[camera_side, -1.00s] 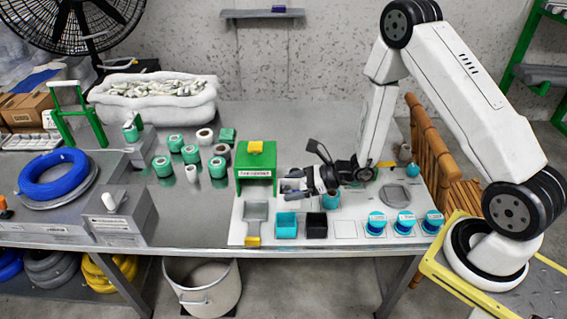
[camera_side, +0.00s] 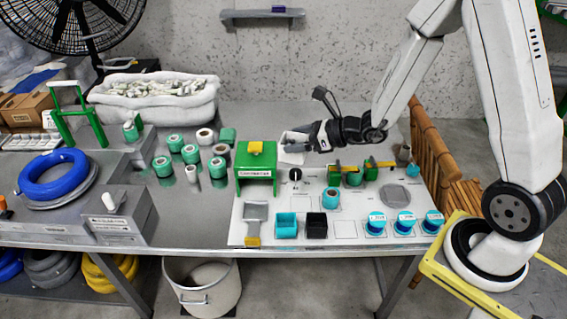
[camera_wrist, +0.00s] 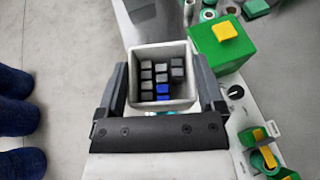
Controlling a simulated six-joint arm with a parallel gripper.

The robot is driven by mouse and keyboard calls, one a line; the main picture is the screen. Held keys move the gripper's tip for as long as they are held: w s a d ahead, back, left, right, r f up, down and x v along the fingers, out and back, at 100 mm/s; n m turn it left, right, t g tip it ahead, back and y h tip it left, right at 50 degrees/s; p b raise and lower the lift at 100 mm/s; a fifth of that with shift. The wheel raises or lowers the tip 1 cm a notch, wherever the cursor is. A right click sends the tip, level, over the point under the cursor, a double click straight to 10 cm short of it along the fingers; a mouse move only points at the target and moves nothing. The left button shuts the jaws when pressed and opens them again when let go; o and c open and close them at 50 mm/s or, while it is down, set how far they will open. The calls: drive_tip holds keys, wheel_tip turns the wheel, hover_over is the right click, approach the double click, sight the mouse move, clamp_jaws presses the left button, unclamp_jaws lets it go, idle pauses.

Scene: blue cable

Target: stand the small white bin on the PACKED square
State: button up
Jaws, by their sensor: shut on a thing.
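The small white bin (camera_side: 291,157) is in my gripper (camera_side: 299,141), held above the back part of the white board (camera_side: 262,205), just right of the green box. In the wrist view the bin (camera_wrist: 186,62) sits between both fingers of my gripper (camera_wrist: 161,84); several grey pieces and some blue ones lie inside it. The bin looks slightly tilted in the side view. An outlined empty square (camera_side: 345,229) shows on the board right of the black bin; its lettering is too small to read, so I cannot tell which square is PACKED.
The green box (camera_side: 256,172) with a yellow top stands close left of the held bin. A teal bin (camera_side: 287,226) and a black bin (camera_side: 316,226) stand at the board's front. Teal-lidded spools (camera_side: 405,222) stand to their right. Green and yellow fixtures (camera_side: 352,172) are behind.

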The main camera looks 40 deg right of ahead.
drive_tip(key=w+a+f+n+g+y, duration=0.2)
drive_tip(key=w+a+f+n+y, duration=0.1)
drive_tip(key=a+f, duration=1.2)
drive_tip(key=shift+w, duration=0.65)
drive_tip(key=shift+w+a+f, duration=0.55)
drive_tip(key=shift+w+f, duration=1.05)
drive_tip(key=shift+w, duration=0.6)
drive_tip(key=shift+w+a+f, duration=0.6)
drive_tip(key=shift+w+f, duration=0.95)
drive_tip(key=shift+w, duration=0.65)
drive_tip(key=shift+w+a+f, duration=0.55)
drive_tip(key=shift+w+f, duration=1.05)
drive_tip(key=shift+w, duration=0.6)
drive_tip(key=shift+w+f, duration=0.1)
